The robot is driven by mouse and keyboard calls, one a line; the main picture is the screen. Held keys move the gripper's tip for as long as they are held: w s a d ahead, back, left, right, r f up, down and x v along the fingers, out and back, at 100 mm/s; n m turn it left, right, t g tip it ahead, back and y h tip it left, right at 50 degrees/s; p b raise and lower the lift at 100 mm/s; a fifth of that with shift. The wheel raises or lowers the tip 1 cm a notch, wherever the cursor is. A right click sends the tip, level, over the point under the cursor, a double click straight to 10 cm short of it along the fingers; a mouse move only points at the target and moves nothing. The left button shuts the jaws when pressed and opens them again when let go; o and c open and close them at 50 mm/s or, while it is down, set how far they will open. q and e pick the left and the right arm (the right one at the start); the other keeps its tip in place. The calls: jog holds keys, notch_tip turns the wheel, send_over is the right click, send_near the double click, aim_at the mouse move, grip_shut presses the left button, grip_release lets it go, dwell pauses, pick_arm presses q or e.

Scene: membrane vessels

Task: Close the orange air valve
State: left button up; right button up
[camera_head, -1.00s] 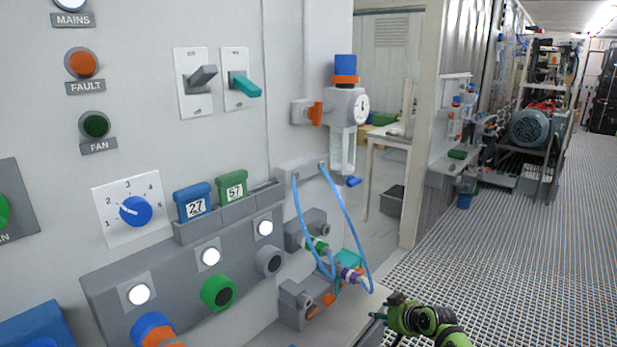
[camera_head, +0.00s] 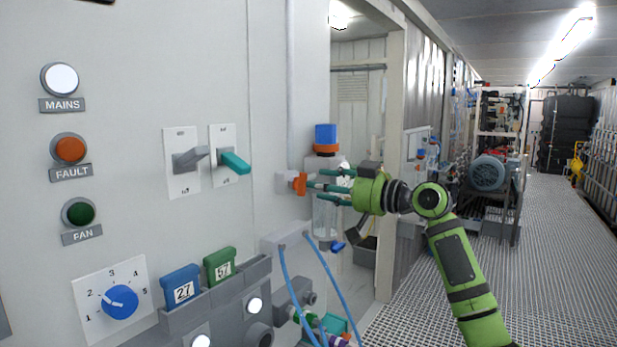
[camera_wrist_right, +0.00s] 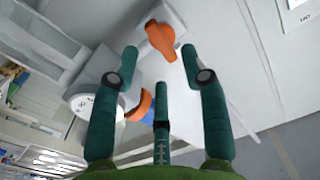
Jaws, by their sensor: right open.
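The orange air valve (camera_head: 299,183) is a small orange handle on a grey fitting at the left of the air filter unit, on the panel's right edge. In the right wrist view the orange handle (camera_wrist_right: 161,40) lies ahead, just beyond the fingertips. My right gripper (camera_head: 318,184) is open, with its dark green fingers pointing left at the handle. In the right wrist view the gripper (camera_wrist_right: 163,66) has fingers spread to either side, with the handle between their lines; I see no clear contact. My left gripper is not in view.
The filter unit has a blue and orange knob (camera_head: 326,138) above and a clear bowl (camera_head: 325,217) below, partly behind my fingers. Its gauge (camera_wrist_right: 95,100) is close to a finger. Blue hoses (camera_head: 322,270) hang below. A grey lever and a teal lever (camera_head: 235,163) sit left.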

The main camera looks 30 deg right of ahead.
aim_at(301, 184)
jog(key=p+x, duration=0.1)
jog(key=x, duration=0.2)
jog(key=shift+w+a, duration=0.15)
jog(key=shift+w, duration=0.05)
jog(key=shift+c, duration=0.4)
grip_shut()
